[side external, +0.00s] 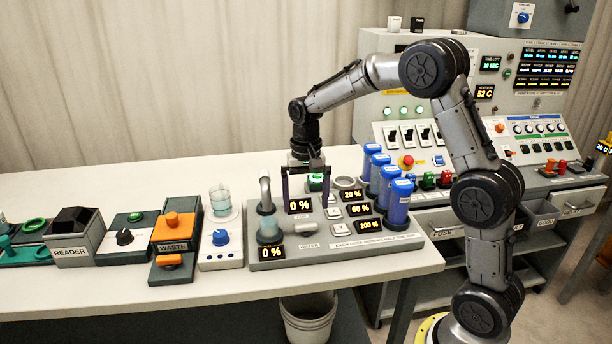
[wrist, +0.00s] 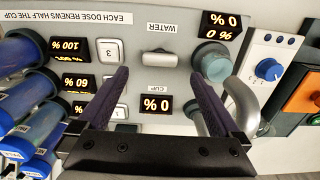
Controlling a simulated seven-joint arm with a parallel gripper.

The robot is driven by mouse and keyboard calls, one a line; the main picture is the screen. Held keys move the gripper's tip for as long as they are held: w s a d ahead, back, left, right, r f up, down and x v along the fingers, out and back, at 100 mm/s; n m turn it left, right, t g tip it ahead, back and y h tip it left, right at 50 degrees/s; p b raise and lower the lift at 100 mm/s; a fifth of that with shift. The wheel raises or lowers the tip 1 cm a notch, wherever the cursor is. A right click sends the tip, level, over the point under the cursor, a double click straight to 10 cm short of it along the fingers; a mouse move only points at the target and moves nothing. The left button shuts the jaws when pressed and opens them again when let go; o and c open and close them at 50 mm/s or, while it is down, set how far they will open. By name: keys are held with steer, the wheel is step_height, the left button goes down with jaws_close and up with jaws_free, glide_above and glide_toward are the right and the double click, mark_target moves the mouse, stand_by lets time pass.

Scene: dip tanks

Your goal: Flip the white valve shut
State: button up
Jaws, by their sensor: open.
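The white valve (wrist: 159,58) is a small pale lever beside the WATER label on the grey panel (wrist: 182,48). In the wrist view it lies crosswise, just beyond my fingertips. In the side view the valve (side external: 306,228) is low on the panel (side external: 345,262), partly hard to make out. My gripper (side external: 306,206) points down above the panel, with its dark fingers wide apart and nothing between them. In the wrist view my gripper (wrist: 161,80) spans either side of the 0% CUP display (wrist: 157,104). No contact with the valve shows.
A curved metal tap (side external: 265,188) and a cup (side external: 270,232) stand left of the gripper. Blue-capped cylinders (side external: 397,203) stand to the right. Numbered white buttons (wrist: 109,49) lie beside the valve. The WASTE box (side external: 174,230) and READER (side external: 73,238) are further left.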

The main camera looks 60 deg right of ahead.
step_height(320, 180, up, 8)
stand_by(0.5)
step_height(320, 180, up, 7)
steer(key=t, duration=0.2)
glide_above(305, 224)
steer(key=s+a, duration=0.3)
steer(key=s, duration=0.1)
steer(key=s+a+r+n+t, duration=0.1)
steer(key=s+a+r+n, duration=0.25)
steer(key=s, duration=0.55)
steer(key=s+a+f+n+t, duration=0.2)
steer(key=s+f+n, duration=0.3)
steer(key=s+f, duration=0.4)
steer(key=s+a, duration=0.1)
steer(key=s, duration=0.2)
steer(key=shift+s+n+t, duration=0.3)
steer(key=shift+s+n, duration=0.05)
